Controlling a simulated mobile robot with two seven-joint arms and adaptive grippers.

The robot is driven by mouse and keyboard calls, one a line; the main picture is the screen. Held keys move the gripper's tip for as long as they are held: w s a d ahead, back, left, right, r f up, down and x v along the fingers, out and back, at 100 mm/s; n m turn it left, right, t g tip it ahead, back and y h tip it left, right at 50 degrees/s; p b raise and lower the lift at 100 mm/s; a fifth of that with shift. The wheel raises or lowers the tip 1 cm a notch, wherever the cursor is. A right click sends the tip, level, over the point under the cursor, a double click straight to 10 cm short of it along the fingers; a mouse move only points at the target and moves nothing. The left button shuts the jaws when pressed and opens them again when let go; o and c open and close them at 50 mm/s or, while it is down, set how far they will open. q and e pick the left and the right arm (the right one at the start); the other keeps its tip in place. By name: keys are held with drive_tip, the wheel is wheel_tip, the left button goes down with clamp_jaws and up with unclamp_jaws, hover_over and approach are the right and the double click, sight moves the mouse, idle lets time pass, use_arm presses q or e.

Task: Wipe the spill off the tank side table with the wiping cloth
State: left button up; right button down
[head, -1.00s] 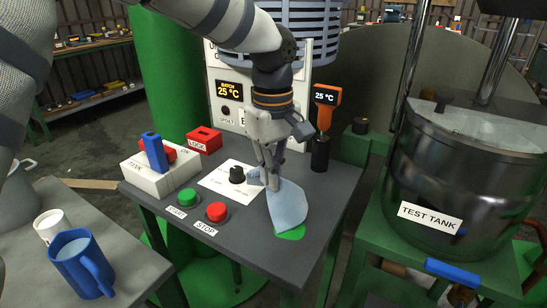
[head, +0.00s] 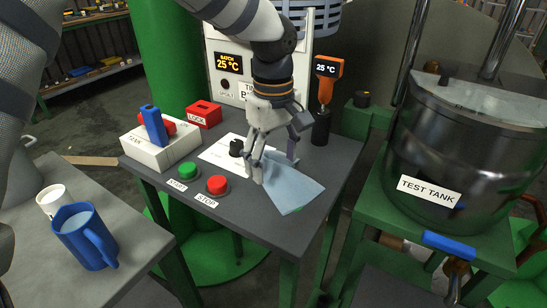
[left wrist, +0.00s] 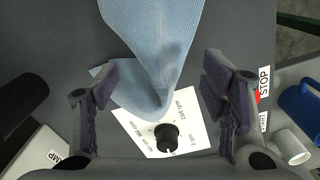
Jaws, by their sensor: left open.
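The light blue wiping cloth (head: 290,189) lies spread on the dark grey table (head: 245,213), near its front right edge. It also fills the upper middle of the left wrist view (left wrist: 155,45), with one bunched end over the white dial label. My left gripper (head: 274,170) is just above the cloth's back end, with its fingers apart. In the left wrist view the fingers (left wrist: 160,85) stand on either side of the cloth's narrow end, clear of it. The green spill is covered by the cloth, apart from perhaps a faint trace at its front edge. My right gripper is not in view.
A black dial (head: 237,147), green button (head: 188,171) and red button (head: 217,185) stand left of the cloth. A red lock box (head: 203,113) and thermometer (head: 327,80) stand behind. The test tank (head: 465,150) is at right; a blue mug (head: 85,238) is at left.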

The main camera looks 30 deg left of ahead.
sight(273, 180)
use_arm(q)
drive_tip(key=shift+f, duration=0.1)
drive_tip(key=shift+f, duration=1.3)
drive_tip(key=shift+s+f, duration=0.15)
clamp_jaws()
